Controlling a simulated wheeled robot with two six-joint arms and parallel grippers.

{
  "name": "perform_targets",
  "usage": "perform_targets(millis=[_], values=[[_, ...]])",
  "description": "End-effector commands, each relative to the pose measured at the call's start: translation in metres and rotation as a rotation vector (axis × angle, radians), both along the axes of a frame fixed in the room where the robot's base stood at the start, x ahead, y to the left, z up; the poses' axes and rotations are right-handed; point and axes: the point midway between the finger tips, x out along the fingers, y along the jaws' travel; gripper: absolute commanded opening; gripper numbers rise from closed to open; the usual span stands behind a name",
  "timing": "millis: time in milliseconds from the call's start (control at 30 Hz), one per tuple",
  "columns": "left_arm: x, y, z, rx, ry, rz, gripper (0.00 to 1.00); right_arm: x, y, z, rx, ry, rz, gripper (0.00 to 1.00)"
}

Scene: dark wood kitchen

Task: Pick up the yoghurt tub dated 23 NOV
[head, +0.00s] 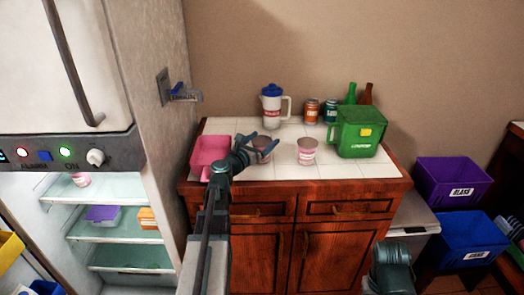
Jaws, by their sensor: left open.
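Two pink-and-white yoghurt tubs stand on the white tiled counter (338,172). One tub (307,151) stands clear near the middle. The other tub (264,144) is to its left, partly hidden by my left gripper (262,143). The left gripper is open, with its fingers in front of or around that tub; I cannot tell if they touch it. A third similar tub (81,180) sits on the fridge's top shelf. The date on each tub is too small to read. My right gripper (392,256) is at the lower right, its jaws not clearly visible.
A pink tray (211,150) is at the counter's left, beside the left gripper. A jug (271,106), cans (311,112), bottles and a green box (361,133) stand at the back and right. The fridge (110,224) is open at left. Purple (453,181) and blue (468,238) crates are at right.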

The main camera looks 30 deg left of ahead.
Motion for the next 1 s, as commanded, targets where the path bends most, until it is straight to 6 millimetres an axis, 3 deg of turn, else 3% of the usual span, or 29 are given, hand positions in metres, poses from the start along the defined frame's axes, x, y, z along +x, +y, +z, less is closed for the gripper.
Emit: perform_targets(millis=[33, 200, 433, 833, 1000], values=[[0.011, 0.000, 0.000, 0.000, 0.000, -0.003, 1.00, 0.000, 0.000, 0.000, 0.000, 0.000, 0.000, 0.50], [0.032, -0.001, 0.000, 0.000, 0.000, -0.001, 1.00, 0.000, 0.000, 0.000, 0.000, 0.000, 0.000, 0.50], [0.032, -0.002, 0.000, 0.000, 0.000, -0.001, 1.00, 0.000, 0.000, 0.000, 0.000, 0.000, 0.000, 0.50], [0.032, -0.002, 0.000, 0.000, 0.000, -0.001, 0.28, 0.000, 0.000, 0.000, 0.000, 0.000, 0.000, 0.50], [0.032, -0.002, 0.000, 0.000, 0.000, -0.001, 0.25, 0.000, 0.000, 0.000, 0.000, 0.000, 0.000, 0.50]])
